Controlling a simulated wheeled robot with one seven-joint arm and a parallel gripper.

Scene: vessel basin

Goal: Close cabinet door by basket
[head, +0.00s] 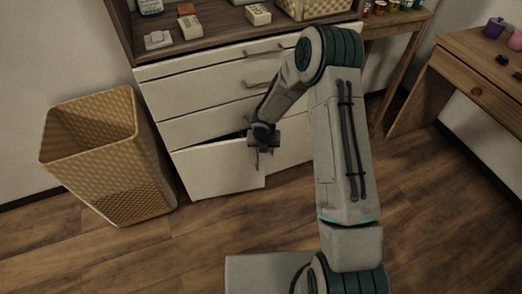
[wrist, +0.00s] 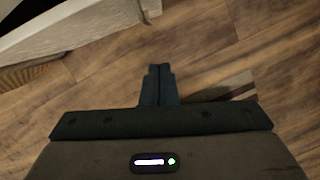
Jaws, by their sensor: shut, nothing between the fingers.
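The cabinet door (head: 215,169) is a white panel at the lower left of the dresser, beside the woven basket (head: 105,155). It stands partly open, with a dark gap along its top edge. My gripper (head: 258,165) is in front of the door near its right edge, fingers pointing down. I cannot tell whether it touches the door. In the wrist view my gripper (wrist: 160,70) shows its two fingers together and empty, over the wood floor. A pale panel edge (wrist: 80,25), probably the door, crosses the upper left of that view.
White drawers (head: 195,97) with bar handles sit above the door. Small boxes and a wicker basket (head: 315,8) stand on the dresser top. Wooden tables (head: 475,80) are at the right. The wood floor (head: 150,255) in front is clear.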

